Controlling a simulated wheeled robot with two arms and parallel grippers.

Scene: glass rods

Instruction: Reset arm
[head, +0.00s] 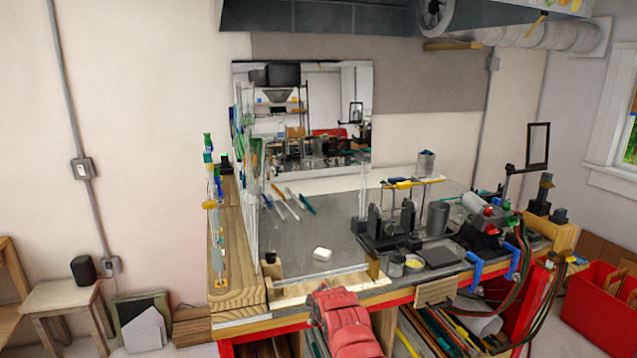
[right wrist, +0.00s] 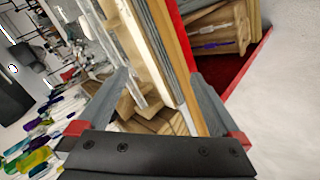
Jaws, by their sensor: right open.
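My right gripper (right wrist: 162,76) shows in the right wrist view. Its two grey fingers are spread apart with nothing held between them. Beyond the fingers are a wooden edge and a red-edged bench, seen tilted. My left gripper is in neither view. In the head view, a red jointed shape stands at the bottom middle in front of the workbench (head: 320,285); no gripper fingers can be made out there.
Coloured glass pieces (head: 211,200) stand along the bench's left side. Burner equipment (head: 490,225) crowds the right. A red bin (head: 600,305) and a stool (head: 66,300) stand on either side.

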